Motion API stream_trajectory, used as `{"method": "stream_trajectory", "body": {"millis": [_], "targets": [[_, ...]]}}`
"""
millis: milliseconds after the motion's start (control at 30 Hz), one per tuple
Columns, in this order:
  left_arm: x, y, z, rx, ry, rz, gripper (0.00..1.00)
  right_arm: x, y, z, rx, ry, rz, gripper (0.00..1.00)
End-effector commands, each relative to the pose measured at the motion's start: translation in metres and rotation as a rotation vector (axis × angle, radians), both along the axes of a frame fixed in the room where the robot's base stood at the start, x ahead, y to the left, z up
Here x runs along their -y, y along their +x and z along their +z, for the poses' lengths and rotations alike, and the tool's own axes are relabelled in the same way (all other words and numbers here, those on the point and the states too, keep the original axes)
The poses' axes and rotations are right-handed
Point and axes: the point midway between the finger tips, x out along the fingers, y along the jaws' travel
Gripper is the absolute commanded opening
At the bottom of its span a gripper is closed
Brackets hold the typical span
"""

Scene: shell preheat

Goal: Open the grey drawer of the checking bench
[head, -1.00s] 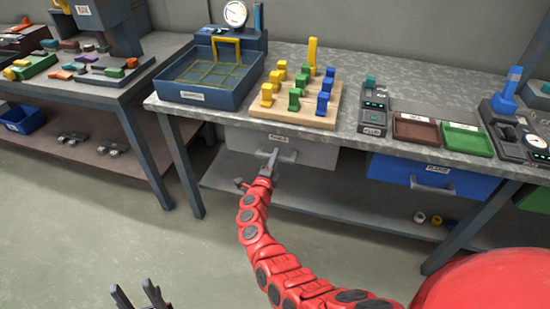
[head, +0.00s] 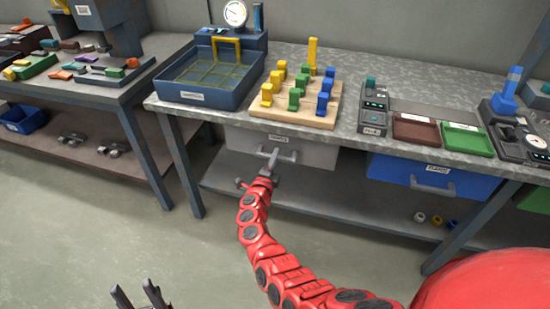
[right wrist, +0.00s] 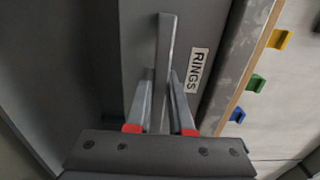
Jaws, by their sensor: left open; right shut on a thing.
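The grey drawer (head: 318,154) sits under the left half of the checking bench (head: 372,84). Its front looks about level with the bench edge. In the right wrist view the drawer front (right wrist: 136,50) carries a "RINGS" label. Its bar handle (head: 285,157) also shows in the right wrist view (right wrist: 167,55). My right gripper (head: 270,164) is at the handle, and in the right wrist view its two fingers (right wrist: 161,105) are shut on the bar, one on each side. My left gripper (head: 137,296) is open and empty at the bottom of the head view, well away from the bench.
A blue drawer (head: 410,178) is to the right under the bench. On top are a blue basin (head: 190,103), a wooden peg board (head: 310,118), and brown (head: 417,136) and green (head: 466,141) trays. A lower shelf (head: 330,197) runs beneath. The floor in front is clear.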

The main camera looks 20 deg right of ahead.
Motion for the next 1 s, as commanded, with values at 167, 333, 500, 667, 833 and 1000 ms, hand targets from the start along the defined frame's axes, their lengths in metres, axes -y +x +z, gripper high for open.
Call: {"method": "stream_trajectory", "body": {"millis": [167,333,500,667,833,1000], "targets": [[0.0,0.0,0.0,0.0,0.0,0.0,0.5,0.0,0.0,-0.001,-0.001,0.0,0.001,0.0],[0.0,0.0,0.0,0.0,0.0,0.0,0.5,-0.001,0.0,-0.001,-0.001,0.0,0.001,0.0],[0.0,0.0,0.003,0.0,0.0,0.0,0.5,-0.004,-0.005,-0.001,-0.003,0.001,0.002,0.0],[0.0,0.0,0.01,0.0,0.0,0.0,0.5,-0.015,-0.021,0.0,-0.003,0.003,0.001,0.0],[0.0,0.0,0.019,0.0,0.0,0.0,0.5,-0.035,-0.052,-0.001,-0.006,0.005,0.001,0.0],[0.0,0.0,0.023,0.0,0.0,0.0,0.5,-0.059,-0.089,-0.002,-0.005,0.005,0.0,0.0]]}}
